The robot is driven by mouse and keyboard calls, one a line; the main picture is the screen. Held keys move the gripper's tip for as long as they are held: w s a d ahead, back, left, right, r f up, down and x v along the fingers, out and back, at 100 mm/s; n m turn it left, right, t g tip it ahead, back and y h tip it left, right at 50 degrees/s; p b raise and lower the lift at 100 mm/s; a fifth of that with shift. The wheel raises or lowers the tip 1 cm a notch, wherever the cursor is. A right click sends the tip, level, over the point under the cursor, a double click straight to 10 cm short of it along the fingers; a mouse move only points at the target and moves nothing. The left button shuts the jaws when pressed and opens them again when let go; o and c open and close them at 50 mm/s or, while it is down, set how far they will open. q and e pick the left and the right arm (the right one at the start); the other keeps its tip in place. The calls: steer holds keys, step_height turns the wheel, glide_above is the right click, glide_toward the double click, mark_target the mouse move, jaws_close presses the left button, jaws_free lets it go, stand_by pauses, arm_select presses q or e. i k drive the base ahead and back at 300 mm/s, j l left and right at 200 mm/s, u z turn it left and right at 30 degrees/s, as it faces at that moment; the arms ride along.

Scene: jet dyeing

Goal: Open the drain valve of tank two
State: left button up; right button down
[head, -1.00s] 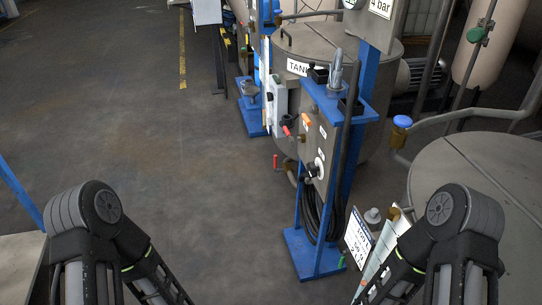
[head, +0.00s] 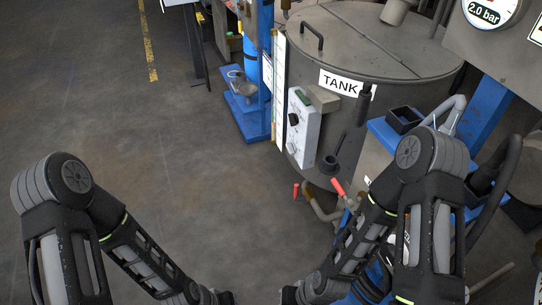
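A grey round tank (head: 370,95) stands right of centre in the head view. Its white label (head: 345,83) reads "TANK"; a dark post hides what follows. Low on its front are two red handles: one on a pipe (head: 337,187) beside my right forearm, the other (head: 296,190) a little left and lower, hanging near the floor. I cannot tell which of them is the drain valve's handle. Both my arms reach down to the bottom edge of the picture, where only dark wrist parts show. The fingers of both grippers are out of view.
A light control box (head: 303,128) with black knobs is on the tank's left front. A blue stand (head: 255,120) is behind it. A blue-topped stand (head: 385,130) and a 2.0 bar gauge (head: 484,12) are at right. The floor (head: 165,150) at left is clear.

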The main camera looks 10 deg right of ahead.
mark_target(297, 192)
steer(key=i+j, duration=0.3)
steer(key=i, duration=0.2)
steer(key=i+j, duration=0.35)
steer(key=i, duration=0.15)
steer(key=i+j, duration=0.3)
steer(key=i, duration=0.2)
